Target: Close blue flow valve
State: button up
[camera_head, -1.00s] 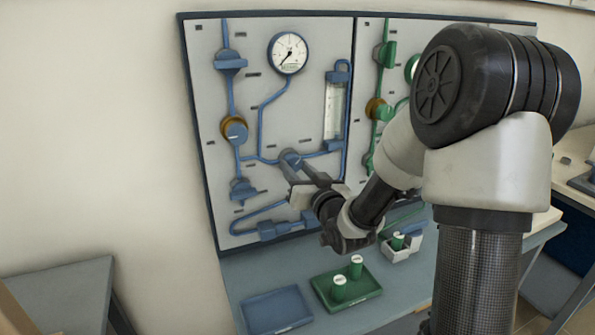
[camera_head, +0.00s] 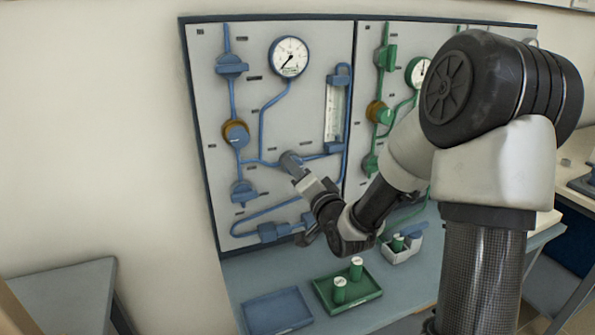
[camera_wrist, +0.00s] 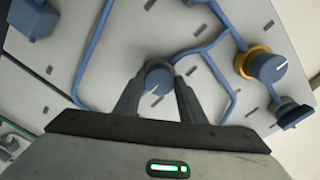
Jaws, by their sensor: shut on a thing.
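The blue flow valve is a round blue knob (camera_head: 289,159) on the left blue-piped panel, below the gauge and left of the flow tube's lower end. In the wrist view the knob (camera_wrist: 157,78) sits between my two dark fingers, with a short pale line on its face. My gripper (camera_head: 297,172) reaches it from the lower right; in the wrist view my gripper (camera_wrist: 157,72) is shut on the knob, one finger on each side. The fingers hide the knob's sides.
A blue knob with an orange collar (camera_head: 236,134) is to the left, also in the wrist view (camera_wrist: 267,65). Above are a pressure gauge (camera_head: 289,57) and flow tube (camera_head: 334,112). Below, a blue tray (camera_head: 277,311) and a green tray (camera_head: 365,295) with two green-and-white cylinders lie on the bench.

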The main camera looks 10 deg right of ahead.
jog(key=shift+r, duration=0.15)
dwell(0.4)
jog(key=o, duration=1)
jog(key=shift+o, duration=0.2)
jog(key=shift+f, duration=0.2)
